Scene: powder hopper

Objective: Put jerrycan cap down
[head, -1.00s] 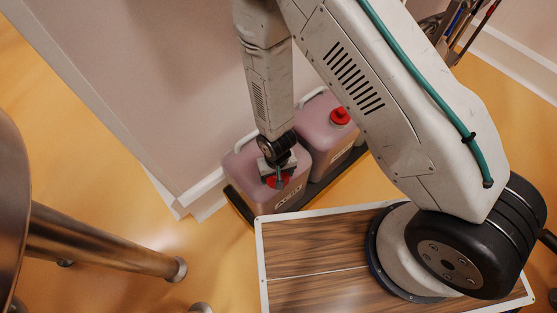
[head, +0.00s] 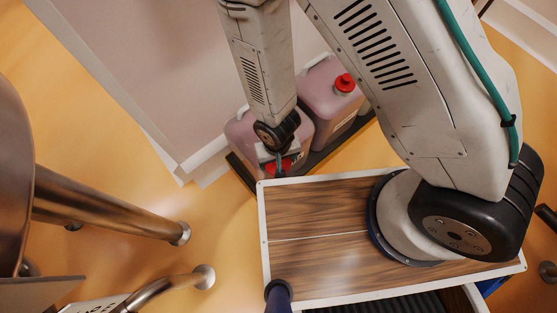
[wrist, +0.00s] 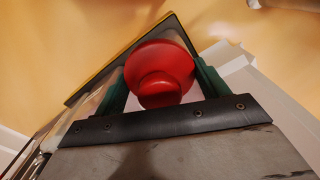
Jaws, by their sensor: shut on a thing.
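A red jerrycan cap (wrist: 158,75) sits between the two green fingertips of my gripper (wrist: 162,82) in the wrist view, its narrower knob facing the camera. In the head view my gripper (head: 279,168) is shut on the cap (head: 292,162), in front of the left pink jerrycan (head: 243,134) and close to the edge of my wooden deck. My wrist hides much of this can's top and front, so I cannot see its mouth. The right pink jerrycan (head: 325,91) carries its own red cap (head: 345,83).
Both jerrycans stand by the wall on a dark tray (head: 241,170) on the yellow floor. Metal legs (head: 110,219) of a stand are at the left. Open floor (head: 215,225) lies between them and my deck.

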